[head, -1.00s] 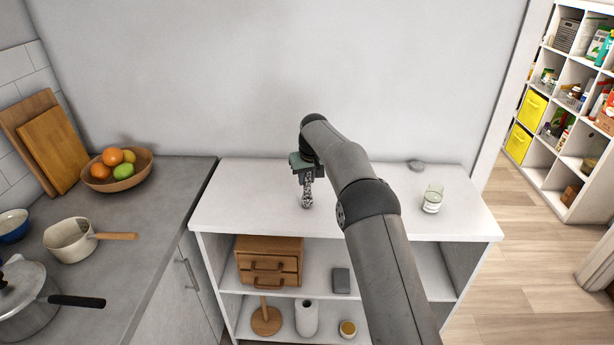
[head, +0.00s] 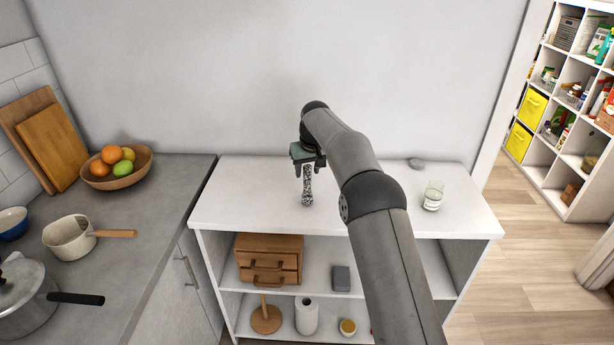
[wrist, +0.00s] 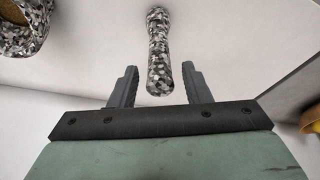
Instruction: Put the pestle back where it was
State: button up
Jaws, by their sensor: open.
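The pestle (head: 307,186) is speckled black and white. It appears to lie on the white top of the shelf unit (head: 250,210), though its tilt is hard to judge. My gripper (head: 307,164) is above its wall-side end in the head view. In the wrist view, my gripper (wrist: 159,72) is open, with a finger on each side of the pestle's near end (wrist: 158,80) and gaps on both sides. A matching speckled vessel, likely the mortar (wrist: 30,38), is cut off at the wrist view's upper left. My arm seems to hide it in the head view.
A glass candle (head: 433,197) and a grey stone-like object (head: 416,164) are on the right of the top. A fruit bowl (head: 117,169) and pans stand on the left counter. The wall rises close behind. The top left of the pestle is clear.

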jog(key=v, duration=0.9)
jog(key=s+d+r+m, duration=0.1)
jog(key=s+d+r, duration=0.3)
jog(key=s+d, duration=0.5)
jog(key=s+d+f+m, duration=0.1)
jog(key=s+d+f, duration=0.2)
jog(key=s, duration=1)
jog(key=s+d+f+m+g+h, duration=0.1)
jog(key=s+d+f, duration=0.3)
jog(key=s, duration=0.9)
jog(key=s+d+f+m+g, duration=0.1)
jog(key=s+d+f, duration=0.2)
jog(key=s, duration=1)
jog(key=shift+s+d+f+m+b, duration=0.2)
jog(key=shift+d+m+b, duration=0.2)
jog(key=shift+d, duration=0.5)
